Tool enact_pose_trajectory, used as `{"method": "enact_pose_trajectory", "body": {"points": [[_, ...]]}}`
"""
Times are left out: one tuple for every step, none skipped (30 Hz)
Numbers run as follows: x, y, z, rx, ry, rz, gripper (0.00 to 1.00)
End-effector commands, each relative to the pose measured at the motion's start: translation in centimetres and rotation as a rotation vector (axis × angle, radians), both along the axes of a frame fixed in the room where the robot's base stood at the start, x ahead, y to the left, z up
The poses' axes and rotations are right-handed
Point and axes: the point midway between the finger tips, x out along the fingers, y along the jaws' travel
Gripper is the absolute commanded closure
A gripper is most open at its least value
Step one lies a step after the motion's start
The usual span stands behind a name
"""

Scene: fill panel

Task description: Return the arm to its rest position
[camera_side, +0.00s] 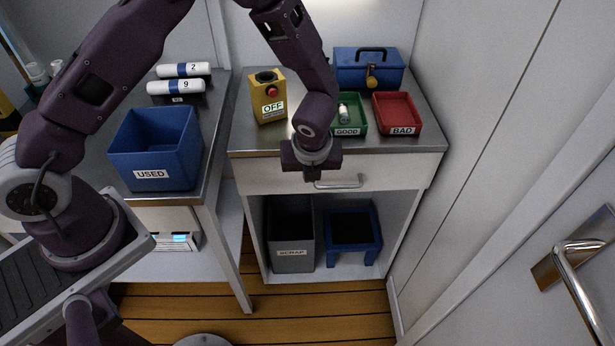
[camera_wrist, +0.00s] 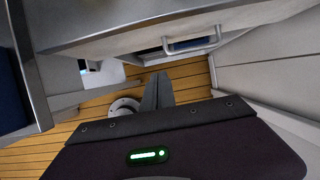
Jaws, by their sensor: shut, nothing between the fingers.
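My gripper (camera_side: 311,168) hangs in front of the drawer front of the right-hand counter in the side view, apart from it and pointing down. In the wrist view my gripper (camera_wrist: 158,75) shows its two dark fingers pressed together, with nothing between them and the wooden floor behind. My purple arm reaches across from the left of the side view, bent at a high elbow that is out of the picture.
The right counter holds a yellow OFF box (camera_side: 268,96), a GOOD tray (camera_side: 358,118) with a small white item, a BAD tray (camera_side: 398,113) and a blue toolbox (camera_side: 350,70). A USED bin (camera_side: 155,150) stands left. A SCRAP bin (camera_side: 291,235) is below. The drawer handle (camera_side: 338,183) is close by.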

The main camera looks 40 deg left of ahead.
Motion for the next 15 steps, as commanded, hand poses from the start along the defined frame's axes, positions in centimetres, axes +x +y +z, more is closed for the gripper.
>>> {"method": "enact_pose_trajectory", "body": {"points": [[0.1,0.3,1.4,-0.009,-0.021,0.04,1.0],[0.1,0.7,2.8,-0.02,-0.042,0.09,1.0],[-0.1,1.4,5.2,-0.043,-0.079,0.185,1.0],[-0.4,2.1,7.4,-0.067,-0.115,0.278,1.0],[-1.0,3.0,9.7,-0.095,-0.153,0.386,1.0],[-2.2,4.1,12.9,-0.142,-0.207,0.543,1.0],[-3.3,4.8,15.2,-0.183,-0.246,0.662,1.0],[-4.6,5.6,17.2,-0.224,-0.282,0.781,1.0],[-6.5,6.4,19.6,-0.283,-0.327,0.935,1.0],[-8.0,6.9,21.3,-0.333,-0.357,1.052,1.0],[-9.6,7.3,22.7,-0.382,-0.384,1.165,1.0],[-11.9,7.7,24.4,-0.455,-0.416,1.314,1.0],[-13.5,7.9,25.4,-0.513,-0.436,1.423,1.0],[-15.2,7.9,26.2,-0.571,-0.45,1.529,1.0],[-17.3,7.8,27.1,-0.647,-0.462,1.66,1.0]]}}
